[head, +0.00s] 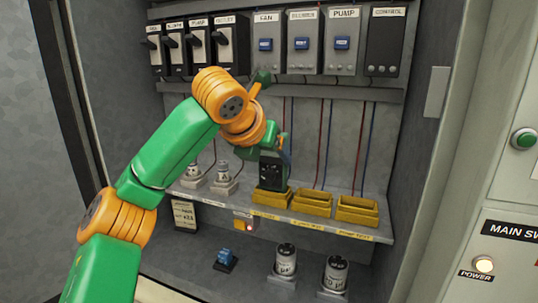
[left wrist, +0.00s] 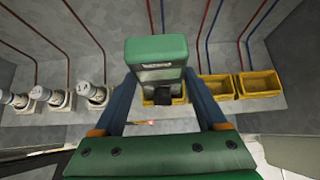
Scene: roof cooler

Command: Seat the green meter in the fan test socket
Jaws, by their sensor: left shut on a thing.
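The green meter (left wrist: 157,48) is held between the two blue fingers of my left gripper (left wrist: 160,74) in the left wrist view. In the head view the meter (head: 271,172) shows its dark face and stands roughly upright at the leftmost yellow socket (head: 271,197), the fan one by its place under the FAN module. The same socket (left wrist: 178,97) shows partly behind the meter in the left wrist view. I cannot tell whether the meter's bottom is inside the socket or just above it. My left gripper (head: 276,154) is mostly hidden by the arm. My right gripper is out of view.
Two more yellow sockets (head: 312,202) (head: 357,210) stand empty to the right on the shelf. Grey-white fittings (head: 222,178) stand to the left. Large capacitors (head: 285,259) and a blue part (head: 225,259) are below. Red and blue wires run up the back wall.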

